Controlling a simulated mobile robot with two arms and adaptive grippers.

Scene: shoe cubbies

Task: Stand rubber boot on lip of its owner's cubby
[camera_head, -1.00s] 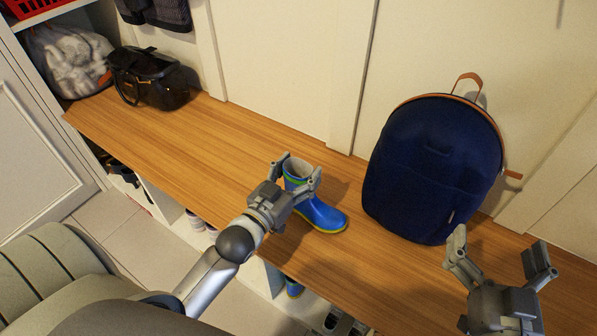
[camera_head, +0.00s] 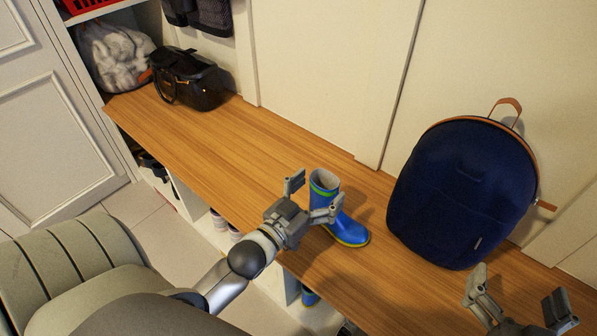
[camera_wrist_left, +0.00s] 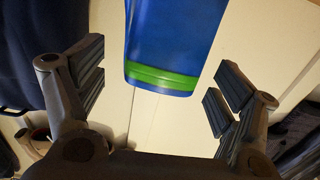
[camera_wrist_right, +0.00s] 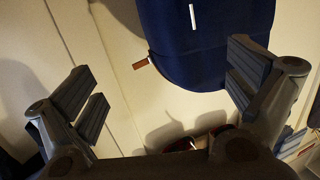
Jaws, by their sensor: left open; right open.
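A blue rubber boot with a green band near its top and a yellow-edged sole (camera_head: 343,224) stands upright on the wooden bench, toe pointing right. My left gripper (camera_head: 314,196) is open just in front of the boot's shaft. In the left wrist view the boot (camera_wrist_left: 172,45) shows ahead between the open fingers (camera_wrist_left: 160,85), not clasped. My right gripper (camera_head: 520,296) is open and empty at the lower right, in front of the backpack. Another blue boot (camera_head: 309,296) shows partly in the cubbies below the bench edge. The cubby interiors are mostly hidden from the head view.
A navy backpack (camera_head: 462,195) leans on the wall right of the boot; it also fills the top of the right wrist view (camera_wrist_right: 205,40). A black handbag (camera_head: 187,80) sits at the bench's far left. The wooden bench (camera_head: 225,150) between is clear. A chair (camera_head: 75,262) stands at lower left.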

